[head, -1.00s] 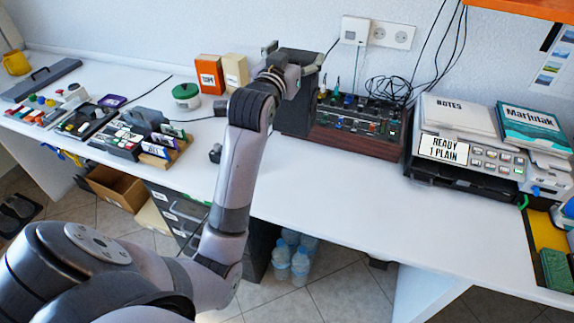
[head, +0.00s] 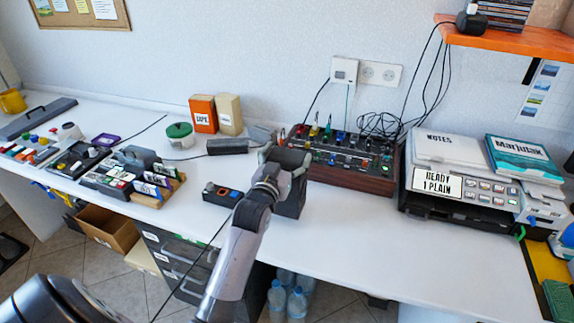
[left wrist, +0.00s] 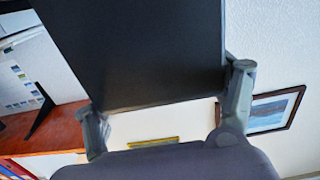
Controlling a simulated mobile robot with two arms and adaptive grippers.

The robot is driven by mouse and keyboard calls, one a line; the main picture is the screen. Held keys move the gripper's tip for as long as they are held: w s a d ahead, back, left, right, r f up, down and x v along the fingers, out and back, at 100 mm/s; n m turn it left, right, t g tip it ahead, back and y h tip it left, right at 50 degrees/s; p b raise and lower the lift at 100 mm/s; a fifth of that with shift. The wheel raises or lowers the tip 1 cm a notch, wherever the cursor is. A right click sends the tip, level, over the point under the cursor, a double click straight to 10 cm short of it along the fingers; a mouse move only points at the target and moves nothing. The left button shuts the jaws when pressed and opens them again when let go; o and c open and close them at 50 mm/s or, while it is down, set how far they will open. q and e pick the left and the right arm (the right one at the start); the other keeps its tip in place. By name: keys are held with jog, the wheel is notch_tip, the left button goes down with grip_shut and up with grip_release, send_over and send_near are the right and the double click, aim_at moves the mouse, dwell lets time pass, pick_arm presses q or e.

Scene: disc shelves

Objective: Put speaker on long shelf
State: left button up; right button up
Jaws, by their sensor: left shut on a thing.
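The speaker, a black box (head: 292,206), is held in my left gripper (head: 284,160), low in front of the mixer in the head view. The gripper hides part of it. In the left wrist view the black box (left wrist: 140,45) fills the upper middle, between the two fingers of my gripper (left wrist: 165,108). The long shelf is an orange board (head: 520,40) on the wall at the upper right of the head view. An orange board also shows at the left of the left wrist view (left wrist: 45,122). My right gripper is not in view.
A stack of disc cases (head: 497,14) and a small black object (head: 471,20) with a hanging cable occupy the shelf's left part. Below are a mixer (head: 350,178), a printer (head: 462,183) and books. The white desk's front (head: 400,245) is clear.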

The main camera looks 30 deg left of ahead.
pick_arm(q)
jog(key=shift+f, duration=1.25)
jog(key=shift+f, duration=0.15)
jog(key=o, duration=1.9)
jog(key=shift+o, duration=0.2)
